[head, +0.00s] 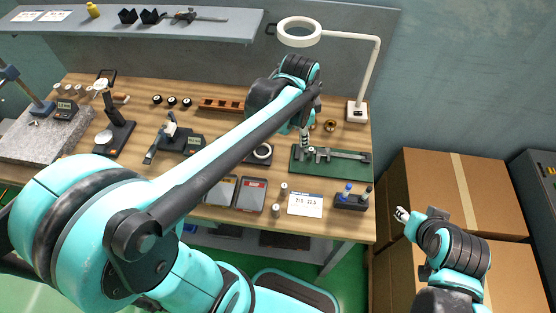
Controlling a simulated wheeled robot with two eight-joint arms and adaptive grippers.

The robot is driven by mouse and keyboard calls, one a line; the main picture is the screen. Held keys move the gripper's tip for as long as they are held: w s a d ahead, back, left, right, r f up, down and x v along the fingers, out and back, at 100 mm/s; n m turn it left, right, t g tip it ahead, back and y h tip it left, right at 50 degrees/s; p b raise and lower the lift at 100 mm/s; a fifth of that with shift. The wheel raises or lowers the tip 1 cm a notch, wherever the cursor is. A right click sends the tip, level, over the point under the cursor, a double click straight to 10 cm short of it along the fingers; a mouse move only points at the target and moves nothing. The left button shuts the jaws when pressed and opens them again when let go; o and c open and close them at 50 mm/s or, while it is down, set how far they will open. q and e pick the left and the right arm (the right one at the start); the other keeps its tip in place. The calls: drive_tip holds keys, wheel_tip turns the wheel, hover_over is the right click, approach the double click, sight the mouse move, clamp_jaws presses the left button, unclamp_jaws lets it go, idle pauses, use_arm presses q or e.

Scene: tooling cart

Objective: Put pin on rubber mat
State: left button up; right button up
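The green rubber mat (353,170) lies on the right part of the wooden bench, with a caliper (343,155) on it. My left arm reaches across the bench, and my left gripper (304,143) points down over the mat's left part. Its fingers are small and partly hidden, so I cannot tell if they hold anything. Small silver cylinders, which may be pins, stand near the white card: one behind its left edge (283,188) and one nearer the front edge (276,210). My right gripper (402,214) is off the bench at the right, before the cardboard boxes; its opening is unclear.
A lamp (357,110) stands behind the mat. A white card (305,204), a dark holder (351,199) and two trays (251,196) lie in front. Gauges and a granite plate (45,138) fill the left. Cardboard boxes (450,185) stand at the right.

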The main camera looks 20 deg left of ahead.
use_arm(q)
drive_tip(key=s+a+n+t, duration=0.2)
drive_tip(key=s+n+t, duration=0.2)
drive_tip(key=s+n, duration=0.7)
drive_tip(key=shift+s+a+t, duration=0.3)
drive_tip(key=shift+s+a, duration=0.05)
drive_tip(key=shift+s, duration=0.85)
